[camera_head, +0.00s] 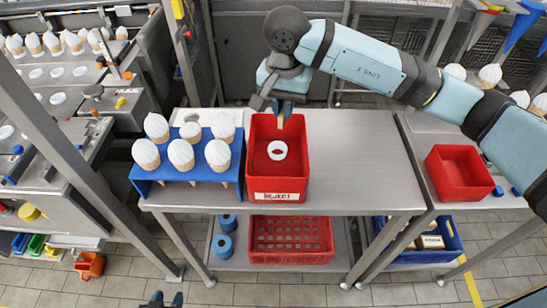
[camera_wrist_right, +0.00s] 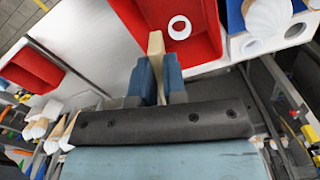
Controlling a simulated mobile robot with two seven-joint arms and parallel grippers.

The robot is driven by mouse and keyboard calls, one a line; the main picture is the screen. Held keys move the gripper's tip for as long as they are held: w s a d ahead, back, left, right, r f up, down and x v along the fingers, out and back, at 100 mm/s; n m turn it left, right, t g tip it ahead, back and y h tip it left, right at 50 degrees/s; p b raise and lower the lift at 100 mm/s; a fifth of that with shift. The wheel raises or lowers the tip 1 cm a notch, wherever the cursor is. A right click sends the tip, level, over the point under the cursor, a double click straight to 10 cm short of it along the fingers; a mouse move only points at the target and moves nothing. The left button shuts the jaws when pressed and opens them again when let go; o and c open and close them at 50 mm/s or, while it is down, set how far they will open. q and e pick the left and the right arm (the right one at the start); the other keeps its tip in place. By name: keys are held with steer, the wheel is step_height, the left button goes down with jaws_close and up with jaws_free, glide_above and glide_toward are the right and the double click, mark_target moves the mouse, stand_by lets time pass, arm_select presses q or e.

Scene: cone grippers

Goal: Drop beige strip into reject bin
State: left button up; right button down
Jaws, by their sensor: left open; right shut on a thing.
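The red reject bin (camera_head: 257,170) stands on the steel table, its label facing the front; a white ring (camera_head: 277,150) lies inside. My right gripper (camera_head: 283,108) is shut on the beige strip (camera_head: 280,121) at the bin's far end. In the right wrist view the strip (camera_wrist_right: 155,45) sticks out between the blue fingers (camera_wrist_right: 157,80), and its tip overlaps the edge of the bin (camera_wrist_right: 203,45). The strip's height above the bin is hard to tell. My left gripper (camera_head: 166,299) is open and empty at the bottom edge of the head view, away from the table.
A blue rack (camera_head: 190,187) with several white-topped cones stands left of the bin. The steel table (camera_head: 350,165) is clear to the right. Another red bin (camera_head: 460,173) stands further right. A red crate (camera_head: 290,240) and blue rolls (camera_head: 226,233) sit on the lower shelf.

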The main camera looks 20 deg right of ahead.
mark_target(282, 127)
steer(key=shift+f+b, duration=0.5)
steer(key=shift+f, duration=2.4)
steer(key=c, duration=1.1)
jaws_free()
step_height(282, 127, up, 14)
steer(key=shift+f+b, duration=0.1)
steer(key=shift+b, duration=0.7)
